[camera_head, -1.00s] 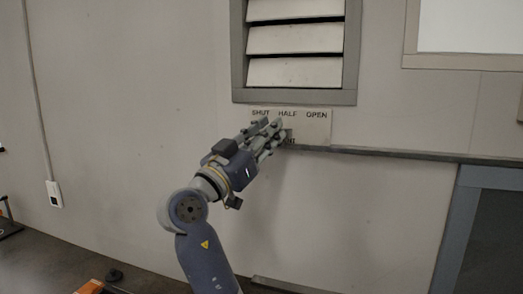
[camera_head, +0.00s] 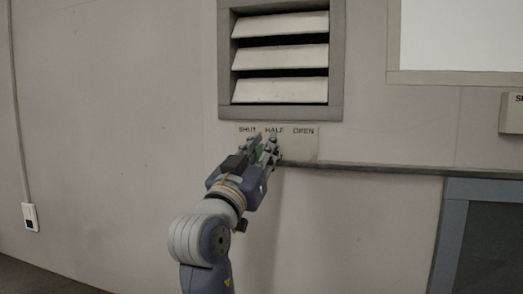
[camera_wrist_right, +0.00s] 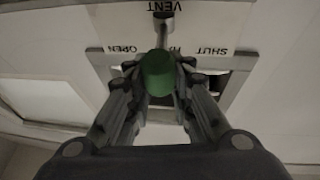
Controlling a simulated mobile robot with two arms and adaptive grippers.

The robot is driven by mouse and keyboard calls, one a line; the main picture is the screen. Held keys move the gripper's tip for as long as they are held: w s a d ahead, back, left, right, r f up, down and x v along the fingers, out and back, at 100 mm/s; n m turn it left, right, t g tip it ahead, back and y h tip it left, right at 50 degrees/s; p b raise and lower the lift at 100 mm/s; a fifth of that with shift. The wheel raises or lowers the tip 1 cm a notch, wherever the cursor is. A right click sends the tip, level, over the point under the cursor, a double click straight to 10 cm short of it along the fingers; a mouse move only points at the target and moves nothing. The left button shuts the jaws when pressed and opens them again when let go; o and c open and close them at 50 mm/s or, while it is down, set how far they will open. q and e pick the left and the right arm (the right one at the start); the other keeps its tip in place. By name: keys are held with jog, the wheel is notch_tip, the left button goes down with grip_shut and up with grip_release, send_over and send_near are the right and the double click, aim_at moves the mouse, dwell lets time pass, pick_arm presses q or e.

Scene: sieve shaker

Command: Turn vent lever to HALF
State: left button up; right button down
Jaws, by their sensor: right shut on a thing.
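The vent lever shows in the right wrist view as a green knob (camera_wrist_right: 158,74) on a grey shaft (camera_wrist_right: 166,32) running up towards the word VENT. My right gripper (camera_wrist_right: 158,88) is shut on the knob, a finger on each side. In the head view the right gripper (camera_head: 264,146) is at the label plate (camera_head: 305,148), just below and slightly left of HALF, with a bit of green between its fingers. The knob partly covers HALF in the wrist view, so the exact lever angle is hard to tell. My left gripper is out of view.
The louvred vent (camera_head: 281,56) above the plate has tilted slats with dark gaps between them. A dark rail (camera_head: 370,168) runs right from the plate. A blue-grey frame (camera_head: 450,225) stands at lower right. A wall box (camera_head: 513,114) is at the right edge.

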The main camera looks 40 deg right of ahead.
jog(key=c, duration=1.7)
grip_release()
jog(key=shift+s+d+f, duration=0.1)
jog(key=shift+d+f, duration=0.05)
jog(key=shift+f, duration=0.1)
jog(key=o, duration=0.3)
jog(key=shift+s, duration=0.1)
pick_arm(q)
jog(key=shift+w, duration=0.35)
pick_arm(e)
jog(key=shift+r, duration=0.15)
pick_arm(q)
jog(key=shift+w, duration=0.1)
pick_arm(e)
jog(key=shift+s+a+f, duration=0.15)
jog(key=shift+a+f, duration=0.1)
jog(key=shift+a, duration=0.25)
jog(key=v, duration=0.6)
jog(key=shift+s, duration=0.15)
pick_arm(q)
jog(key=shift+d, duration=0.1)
pick_arm(e)
jog(key=shift+a, duration=0.2)
